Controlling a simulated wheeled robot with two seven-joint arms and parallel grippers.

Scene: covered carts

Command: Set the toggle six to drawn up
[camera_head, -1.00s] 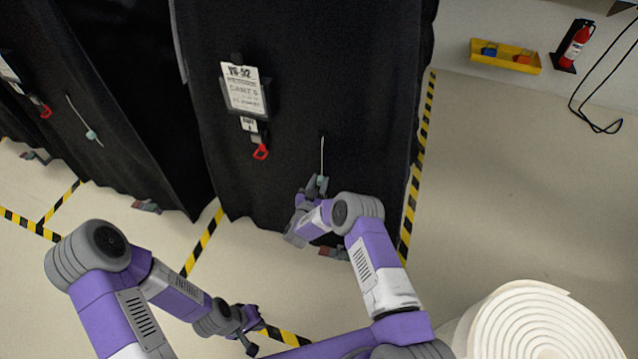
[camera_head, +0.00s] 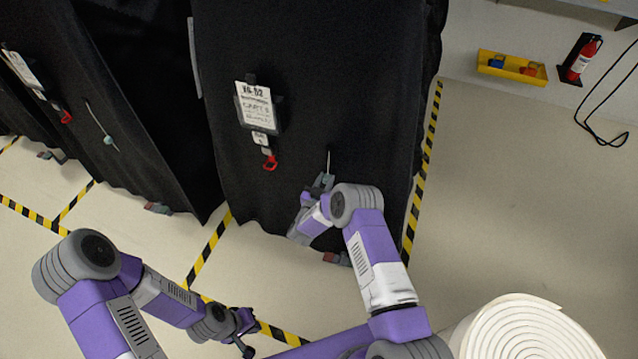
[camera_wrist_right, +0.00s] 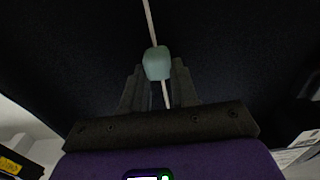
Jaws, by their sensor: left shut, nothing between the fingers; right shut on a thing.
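A pale grey-green toggle (camera_wrist_right: 157,63) sits on a thin white cord (camera_head: 329,160) that hangs down the front of the black-covered cart (camera_head: 300,60). My right gripper (camera_head: 325,182) is shut on the toggle. In the right wrist view its dark fingers (camera_wrist_right: 158,82) stand on either side of the toggle's lower part. The cord runs on above the toggle and a short way below it. My left gripper (camera_head: 245,335) is shut and empty, low over the floor, apart from the cart.
A label card (camera_head: 254,104) and red pull tab (camera_head: 270,163) hang left of the cord. Another covered cart (camera_head: 150,60) with its own cord and toggle (camera_head: 108,140) stands left. A white roll (camera_head: 530,335) is at lower right.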

